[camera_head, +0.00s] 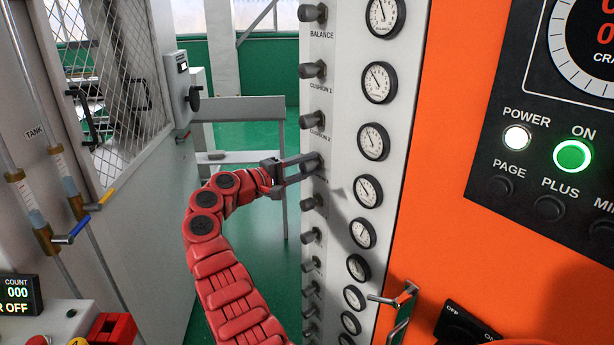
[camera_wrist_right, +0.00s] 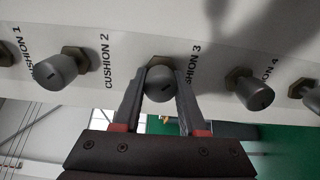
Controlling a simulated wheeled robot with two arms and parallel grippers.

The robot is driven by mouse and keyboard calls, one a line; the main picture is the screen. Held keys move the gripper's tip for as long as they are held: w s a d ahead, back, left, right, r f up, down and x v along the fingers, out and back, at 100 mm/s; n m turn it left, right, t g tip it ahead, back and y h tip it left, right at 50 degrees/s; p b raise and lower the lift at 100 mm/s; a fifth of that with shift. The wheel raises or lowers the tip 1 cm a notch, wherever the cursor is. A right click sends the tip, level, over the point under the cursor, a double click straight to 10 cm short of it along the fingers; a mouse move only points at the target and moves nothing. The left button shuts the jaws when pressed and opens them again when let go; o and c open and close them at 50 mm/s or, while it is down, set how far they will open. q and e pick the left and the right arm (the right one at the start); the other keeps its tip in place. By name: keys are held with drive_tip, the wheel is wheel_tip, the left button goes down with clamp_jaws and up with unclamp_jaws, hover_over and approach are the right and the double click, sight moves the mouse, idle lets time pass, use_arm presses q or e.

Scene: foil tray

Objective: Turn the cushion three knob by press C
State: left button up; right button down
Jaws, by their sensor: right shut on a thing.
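The cushion 3 knob (camera_wrist_right: 160,84) is a grey round knob with a dark slot mark, on a brass hex base, beside the printed label CUSHION 3. My right gripper (camera_wrist_right: 161,90) has one finger on each side of it and is shut on it. In the head view the right gripper (camera_head: 298,170) reaches from the left to the same knob (camera_head: 313,160) on the pale panel (camera_head: 345,85); the fingers partly hide it. Press C's identity cannot be read here. My left gripper is not in view.
In the wrist view the cushion 2 knob (camera_wrist_right: 62,66) and cushion 4 knob (camera_wrist_right: 250,90) sit close on either side. A column of gauges (camera_head: 373,141) runs beside the knobs. An orange panel (camera_head: 470,250) stands right, a mesh-windowed cabinet (camera_head: 135,190) left.

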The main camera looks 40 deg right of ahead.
drive_tip(key=shift+f+m+b, duration=0.15)
drive_tip(key=shift+m+b, duration=0.2)
drive_tip(key=shift+m, duration=0.05)
drive_tip(key=shift+c, duration=2.3)
unclamp_jaws()
drive_tip(key=a+b, duration=0.2)
drive_tip(key=a, duration=1.5)
drive_tip(key=shift+s+a+b, duration=0.2)
drive_tip(key=shift+a+b, duration=0.05)
drive_tip(key=shift+b, duration=0.15)
